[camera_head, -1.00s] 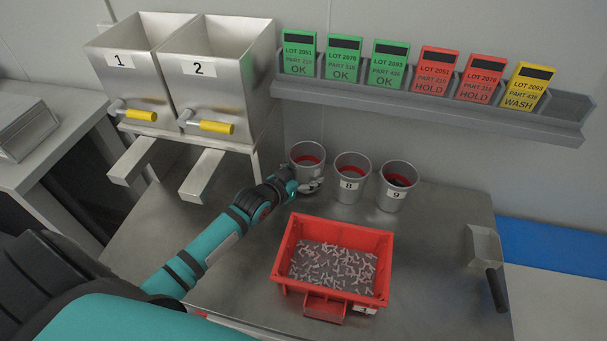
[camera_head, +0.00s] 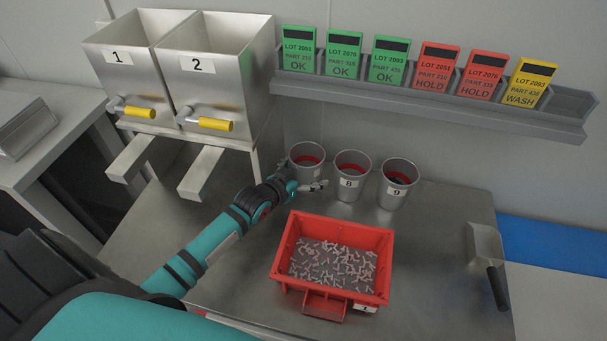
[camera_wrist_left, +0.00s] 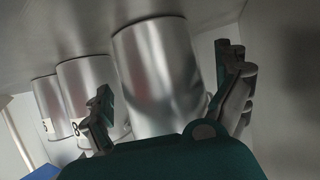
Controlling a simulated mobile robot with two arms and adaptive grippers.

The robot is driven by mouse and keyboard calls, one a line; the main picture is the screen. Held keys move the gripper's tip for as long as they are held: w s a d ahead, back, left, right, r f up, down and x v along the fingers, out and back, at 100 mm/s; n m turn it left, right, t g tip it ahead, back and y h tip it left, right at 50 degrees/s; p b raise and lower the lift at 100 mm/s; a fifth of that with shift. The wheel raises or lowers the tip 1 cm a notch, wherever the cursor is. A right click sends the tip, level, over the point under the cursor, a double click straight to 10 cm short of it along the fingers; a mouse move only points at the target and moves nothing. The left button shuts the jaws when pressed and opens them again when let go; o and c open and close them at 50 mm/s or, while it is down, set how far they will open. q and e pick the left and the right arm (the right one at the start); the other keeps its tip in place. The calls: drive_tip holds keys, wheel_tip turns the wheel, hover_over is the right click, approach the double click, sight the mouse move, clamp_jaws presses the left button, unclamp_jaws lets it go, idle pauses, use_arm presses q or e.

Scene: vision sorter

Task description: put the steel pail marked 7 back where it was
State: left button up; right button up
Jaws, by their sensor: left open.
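The leftmost steel pail (camera_head: 307,153) stands upright on the steel table at the left end of a row of three, with red inside. Its number is not visible; the other two read 8 and 9. My left gripper (camera_head: 306,184) is low at the near side of this pail, with its jaws open. In the left wrist view the pail (camera_wrist_left: 158,65) stands between the spread fingers of my left gripper (camera_wrist_left: 168,88), with a gap on the right; contact on the left is unclear. My right gripper is not in view.
Pail 8 (camera_head: 351,172) stands close to the right of the gripper, with pail 9 (camera_head: 395,187) beyond. A red bin (camera_head: 283,257) of small parts is in front. Steel hoppers (camera_head: 222,92) stand left, a card rack (camera_head: 420,106) behind. A scoop (camera_head: 486,245) lies right.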

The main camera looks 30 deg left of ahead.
use_arm(q)
wheel_tip(320, 180, up, 10)
drive_tip(key=shift+f, duration=0.1)
idle(0.4)
